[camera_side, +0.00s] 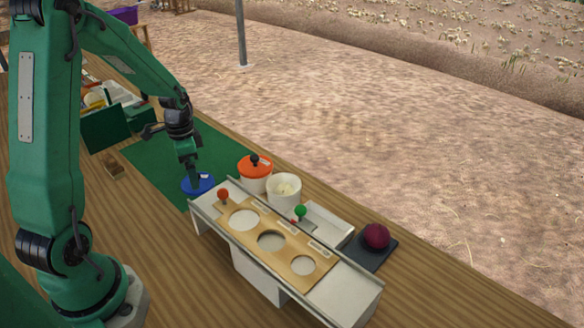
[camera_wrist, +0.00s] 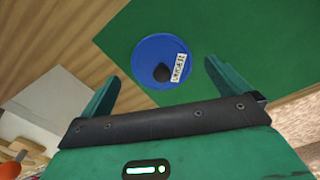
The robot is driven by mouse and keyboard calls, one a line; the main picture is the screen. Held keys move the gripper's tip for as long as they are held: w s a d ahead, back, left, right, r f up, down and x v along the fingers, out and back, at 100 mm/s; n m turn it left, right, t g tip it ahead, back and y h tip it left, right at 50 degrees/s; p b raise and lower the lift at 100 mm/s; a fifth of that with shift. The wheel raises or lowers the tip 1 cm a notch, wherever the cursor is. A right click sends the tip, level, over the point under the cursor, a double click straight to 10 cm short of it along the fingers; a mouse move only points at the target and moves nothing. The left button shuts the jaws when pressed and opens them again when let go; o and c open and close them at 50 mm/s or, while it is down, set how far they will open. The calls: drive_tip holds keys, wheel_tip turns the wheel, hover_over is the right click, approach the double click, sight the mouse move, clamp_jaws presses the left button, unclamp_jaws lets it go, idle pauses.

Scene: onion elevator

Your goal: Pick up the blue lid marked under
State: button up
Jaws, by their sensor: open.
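The blue lid (camera_side: 198,184) lies on the green mat (camera_side: 152,172), close to the left end of the sorting rig. In the wrist view the blue lid (camera_wrist: 150,52) shows from above, with a black knob and a white label whose print is too small to read surely. My gripper (camera_side: 190,180) is over the lid in the side view. In the wrist view my gripper (camera_wrist: 157,80) has its two green fingers spread apart, with the lid beyond them and nothing held. Whether a finger touches the lid cannot be told.
The rig's wooden board (camera_side: 272,240) with round holes stands right of the lid. An orange-lidded pot (camera_side: 254,176) and a white pot (camera_side: 284,198) stand behind it. A red onion (camera_side: 376,236) sits on a dark pad. A green box (camera_side: 104,132) stands at the left.

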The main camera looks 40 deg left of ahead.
drive_tip(key=shift+f, duration=1.85)
drive_tip(key=c, duration=0.8)
drive_tip(key=shift+r, duration=0.2)
drive_tip(key=shift+c, duration=0.2)
drive_tip(key=shift+r, duration=4.85)
drive_tip(key=w+d+r+m, duration=0.1)
drive_tip(key=w+d+m, duration=0.3)
drive_tip(key=d, duration=0.6)
drive_tip(key=w+d+r+m, duration=0.2)
drive_tip(key=w+d+m, duration=0.3)
drive_tip(key=w+d, duration=0.3)
drive_tip(key=d, duration=0.3)
drive_tip(key=shift+d+r, duration=0.2)
drive_tip(key=shift+d, duration=0.1)
